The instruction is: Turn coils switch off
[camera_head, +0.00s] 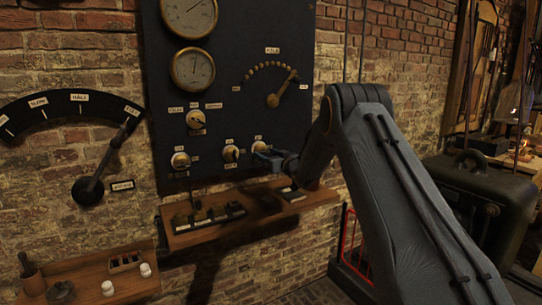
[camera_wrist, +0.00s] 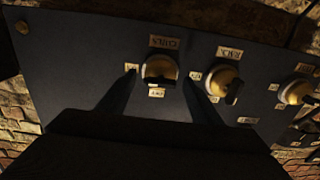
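Three brass rotary knobs sit in a row low on the dark panel (camera_head: 240,105): left knob (camera_head: 180,160), middle knob (camera_head: 230,153) and right knob (camera_head: 258,146). My gripper (camera_head: 270,156) is at the right knob. In the wrist view, turned over, that same knob (camera_wrist: 160,68) shows between my two spread fingers, with a gap on each side. The fingers look open and hold nothing. The middle knob (camera_wrist: 225,82) and left knob (camera_wrist: 297,91) show to the right there.
Another knob (camera_head: 196,119), a dial lever (camera_head: 280,94) and two round gauges (camera_head: 193,68) are higher on the panel. A wooden shelf (camera_head: 250,212) juts out just below. A large lever (camera_head: 100,170) is on the brick wall at left. A dark case (camera_head: 475,190) stands at right.

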